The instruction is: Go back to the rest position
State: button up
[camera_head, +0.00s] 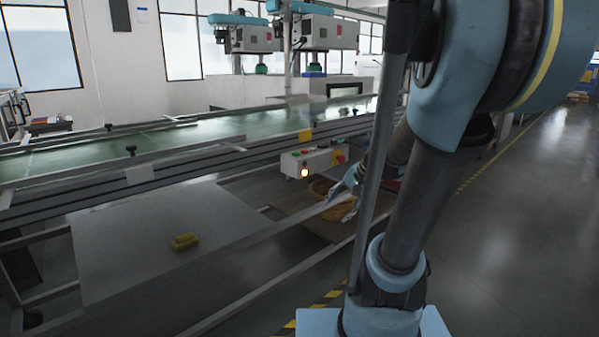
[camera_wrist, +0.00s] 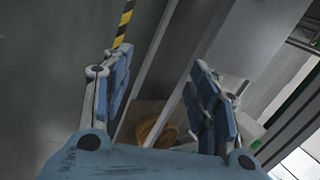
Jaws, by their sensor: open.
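My gripper shows in the wrist view (camera_wrist: 160,65) with its two blue fingers wide apart and nothing between their tips. In the head view, part of my gripper is seen beyond my arm, above or near an orange basket (camera_head: 320,188); my arm hides much of this area. The basket also shows in the wrist view (camera_wrist: 150,130), low between the fingers and partly covered by them. I cannot tell from the head view how far the gripper is from the basket.
A green conveyor (camera_head: 180,143) with metal rails runs along the left. A control box (camera_head: 313,160) with buttons is fixed to its side. A yellow block (camera_head: 186,242) lies on a pale lower panel (camera_head: 130,230). The floor (camera_head: 530,200) on the right is open.

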jog(key=s+d+f+n+h, duration=0.2)
jog(key=s+d+n, duration=0.1)
jog(key=s, duration=0.4)
jog(key=s+d+f+n+g+h, duration=0.1)
jog(key=s+d+f+n+h, duration=0.1)
jog(key=s, duration=0.5)
jog(key=shift+d+f+n+h, duration=0.45)
jog(key=shift+f+n, duration=0.2)
jog(key=shift+n, duration=0.45)
jog(key=shift+w+f, duration=0.2)
jog(key=shift+w, duration=0.2)
jog(key=shift+c, duration=0.3)
